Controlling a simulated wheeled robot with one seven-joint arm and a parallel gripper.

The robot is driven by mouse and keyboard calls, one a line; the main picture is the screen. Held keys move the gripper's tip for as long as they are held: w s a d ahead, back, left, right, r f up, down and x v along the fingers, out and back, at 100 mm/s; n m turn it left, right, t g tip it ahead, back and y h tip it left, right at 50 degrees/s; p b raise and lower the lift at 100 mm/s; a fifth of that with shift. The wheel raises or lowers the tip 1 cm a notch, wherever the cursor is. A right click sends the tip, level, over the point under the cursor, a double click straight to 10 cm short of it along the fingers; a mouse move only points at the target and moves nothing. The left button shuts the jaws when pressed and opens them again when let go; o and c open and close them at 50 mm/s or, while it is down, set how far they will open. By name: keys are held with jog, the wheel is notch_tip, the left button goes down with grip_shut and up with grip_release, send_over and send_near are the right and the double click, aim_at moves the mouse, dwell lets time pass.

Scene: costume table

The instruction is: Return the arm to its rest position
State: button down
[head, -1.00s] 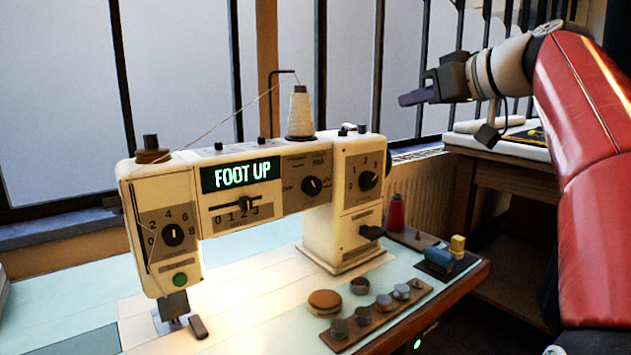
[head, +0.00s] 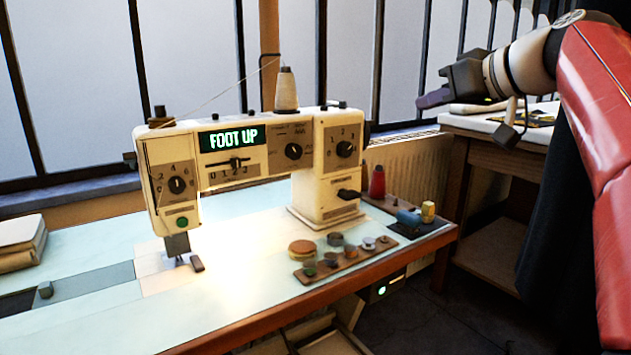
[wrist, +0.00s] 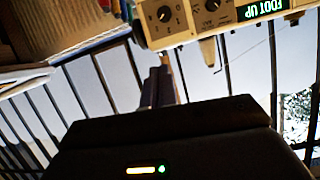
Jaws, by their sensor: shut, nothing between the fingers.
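My red arm reaches in from the right in the head view, bent at the wrist. My gripper (head: 432,99) points left in the air, clear of the table and right of the sewing machine (head: 336,165). Its purple-grey fingers are shut and hold nothing. In the wrist view the fingers (wrist: 158,88) show together, with the picture turned upside down and the sewing machine (wrist: 190,20) at the top. The machine's display reads FOOT UP.
The sewing table (head: 225,310) carries a row of bobbins (head: 345,262), a red thread spool (head: 377,182) and a blue item (head: 408,217) near its right end. A wooden side table (head: 480,125) with papers stands behind my gripper. Barred windows line the back.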

jog(key=s+a+f+m+g+h, duration=0.1)
jog(key=s+f+m+g+h, duration=0.1)
jog(key=s+f, duration=0.6)
jog(key=s+a+f+m+g+h, duration=0.1)
jog(key=s+f, duration=0.7)
jog(key=f, duration=0.8)
jog(key=s+a+f+m+g+h, duration=0.1)
jog(key=s+f+m+g+h, duration=0.1)
jog(key=s+f, duration=0.6)
notch_tip(320, 180, down, 5)
jog(key=shift+s+a+r+m+g+h, duration=0.15)
jog(key=shift+s+m+g+h, duration=0.3)
jog(key=shift+h, duration=0.65)
jog(key=shift+w, duration=0.1)
